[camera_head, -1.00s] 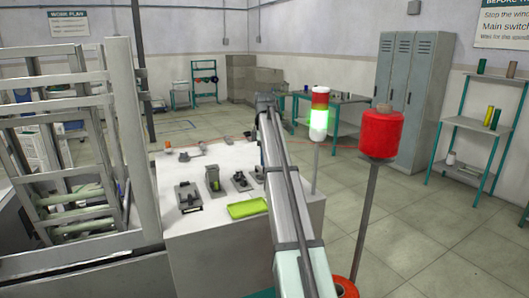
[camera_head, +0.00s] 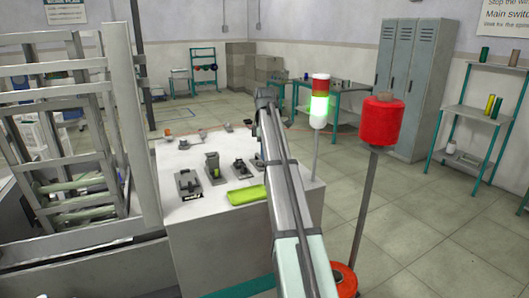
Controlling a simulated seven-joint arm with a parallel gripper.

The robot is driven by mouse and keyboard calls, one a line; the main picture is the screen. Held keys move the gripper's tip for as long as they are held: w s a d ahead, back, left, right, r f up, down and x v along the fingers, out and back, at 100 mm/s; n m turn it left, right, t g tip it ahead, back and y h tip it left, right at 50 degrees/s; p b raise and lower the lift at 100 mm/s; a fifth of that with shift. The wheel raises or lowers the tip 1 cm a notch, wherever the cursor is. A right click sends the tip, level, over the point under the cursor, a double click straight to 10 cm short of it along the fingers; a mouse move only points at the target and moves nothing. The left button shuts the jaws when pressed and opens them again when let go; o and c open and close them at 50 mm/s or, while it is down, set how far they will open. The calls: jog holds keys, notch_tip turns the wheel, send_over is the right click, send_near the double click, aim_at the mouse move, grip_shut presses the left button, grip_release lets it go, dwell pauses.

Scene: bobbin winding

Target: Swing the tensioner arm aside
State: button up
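The winding machine's white top (camera_head: 215,235) is left of centre, with several small dark fittings on it. One is a dark bracket (camera_head: 188,183) near the front left, another an upright block (camera_head: 213,166) with a yellow-green part, another a low dark fitting (camera_head: 242,169). I cannot tell for certain which of these is the tensioner arm. A small orange-ended part (camera_head: 168,134) is at the back left. A long grey link, which looks like mine, rises from the bottom centre and hides the top's right part. My gripper is not visible.
A yellow-green pad (camera_head: 247,195) lies at the top's front edge. A lit signal tower (camera_head: 320,100) and a red thread cone (camera_head: 381,122) on a post stand to the right. A thin red thread runs leftward from near the cone. A grey frame (camera_head: 140,130) stands at left.

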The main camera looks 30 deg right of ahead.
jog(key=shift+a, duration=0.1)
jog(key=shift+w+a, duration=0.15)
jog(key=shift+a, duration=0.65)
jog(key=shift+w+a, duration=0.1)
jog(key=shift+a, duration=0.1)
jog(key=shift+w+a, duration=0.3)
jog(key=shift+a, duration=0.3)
